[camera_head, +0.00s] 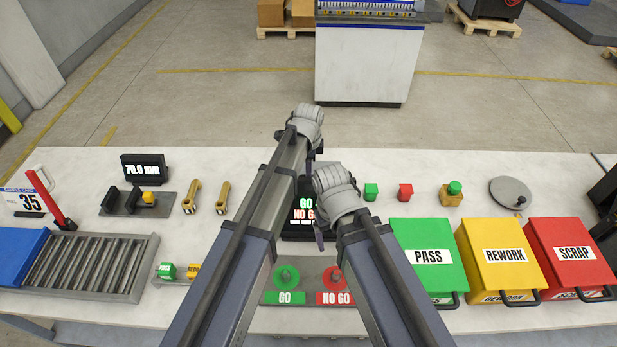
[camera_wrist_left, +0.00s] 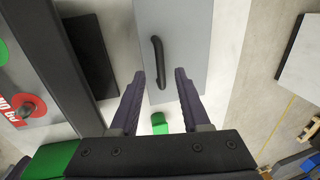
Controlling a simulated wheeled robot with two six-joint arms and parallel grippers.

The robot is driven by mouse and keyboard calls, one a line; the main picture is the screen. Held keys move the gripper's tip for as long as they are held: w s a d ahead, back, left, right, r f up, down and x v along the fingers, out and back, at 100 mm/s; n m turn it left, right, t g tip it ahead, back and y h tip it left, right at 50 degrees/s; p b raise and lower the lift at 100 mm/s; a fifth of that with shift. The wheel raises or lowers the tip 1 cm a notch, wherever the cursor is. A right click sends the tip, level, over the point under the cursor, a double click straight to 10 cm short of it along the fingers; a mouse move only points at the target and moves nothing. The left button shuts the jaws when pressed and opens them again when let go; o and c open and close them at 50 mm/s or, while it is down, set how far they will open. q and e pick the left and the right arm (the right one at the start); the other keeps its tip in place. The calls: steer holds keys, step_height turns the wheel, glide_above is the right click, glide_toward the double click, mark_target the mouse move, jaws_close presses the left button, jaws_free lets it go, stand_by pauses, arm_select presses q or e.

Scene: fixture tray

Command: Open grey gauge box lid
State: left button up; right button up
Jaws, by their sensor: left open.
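The grey gauge box lid (camera_wrist_left: 195,40) shows in the left wrist view as a flat grey panel with a black bar handle (camera_wrist_left: 158,62). My left gripper (camera_wrist_left: 160,74) is open, its two fingers on either side of the handle in the picture; whether they are level with it or above it I cannot tell. In the head view my left gripper (camera_head: 311,155) is mostly hidden by its own arm, and the grey box is hidden behind my arms. My right gripper (camera_head: 319,235) hangs over the table near the black display; its jaw opening is not clear.
A black GO / NO GO display (camera_head: 303,205) and a panel with green and red knobs (camera_head: 310,297) lie below my arms. PASS (camera_head: 428,256), REWORK and SCRAP boxes stand at the right.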

arm_select(q)
steer(key=f+b, duration=0.1)
steer(key=f, duration=0.1)
steer(key=w+f+b, duration=0.1)
steer(key=f+b, duration=0.1)
steer(key=shift+f, duration=0.3)
steer(key=shift+r, duration=0.1)
jaws_close()
steer(key=shift+s, duration=0.1)
stand_by(1.0)
